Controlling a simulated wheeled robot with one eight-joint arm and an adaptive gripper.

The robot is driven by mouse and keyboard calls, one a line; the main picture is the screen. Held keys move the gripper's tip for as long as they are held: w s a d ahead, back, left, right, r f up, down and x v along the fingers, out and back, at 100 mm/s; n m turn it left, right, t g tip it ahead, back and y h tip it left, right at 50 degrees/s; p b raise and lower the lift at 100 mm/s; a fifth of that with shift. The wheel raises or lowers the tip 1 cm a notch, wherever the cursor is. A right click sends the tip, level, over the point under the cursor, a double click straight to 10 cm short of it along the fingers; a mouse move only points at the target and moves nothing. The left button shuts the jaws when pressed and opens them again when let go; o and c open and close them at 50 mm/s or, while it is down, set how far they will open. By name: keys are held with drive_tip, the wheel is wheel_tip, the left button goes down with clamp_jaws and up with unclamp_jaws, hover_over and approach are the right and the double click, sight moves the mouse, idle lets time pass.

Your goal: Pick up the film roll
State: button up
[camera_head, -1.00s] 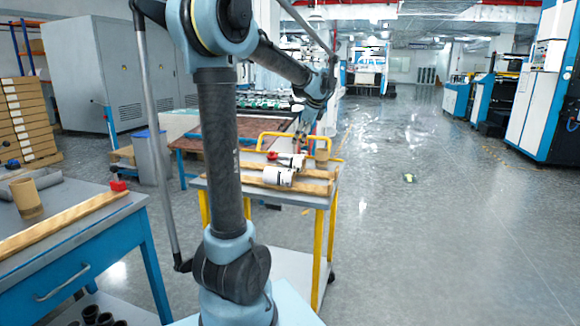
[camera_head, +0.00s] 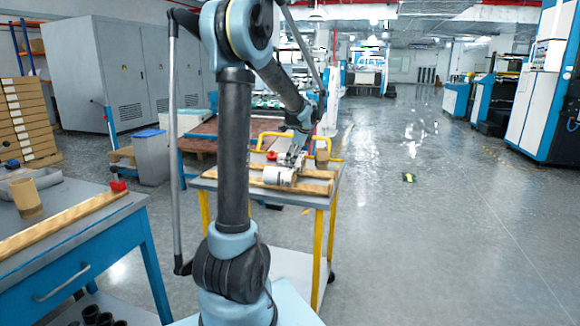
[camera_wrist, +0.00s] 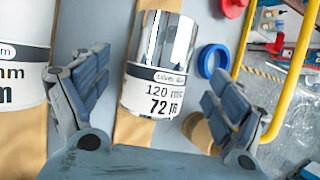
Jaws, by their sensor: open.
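A silver film roll (camera_wrist: 160,60) with a white label reading "120 mm 72 m" lies on a tan wooden strip (camera_wrist: 130,132). My gripper (camera_wrist: 157,78) is open, with one finger to each side of this roll in the wrist view; I cannot tell whether they touch it. A second roll with a white label (camera_wrist: 18,75) lies left of the left finger. In the head view this white roll (camera_head: 279,176) shows on the cart, and my gripper (camera_head: 291,158) is just behind it, low over the cart, mostly hiding the silver roll.
The cart (camera_head: 262,194) has a yellow handle (camera_head: 284,135).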

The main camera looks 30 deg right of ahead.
sight(291, 159)
drive_tip(key=x, duration=0.3)
drive_tip(key=shift+w+f, duration=0.15)
drive_tip(key=shift+f, duration=0.15)
drive_tip(key=shift+f, duration=0.2)
idle(0.4)
drive_tip(key=c, duration=1.4)
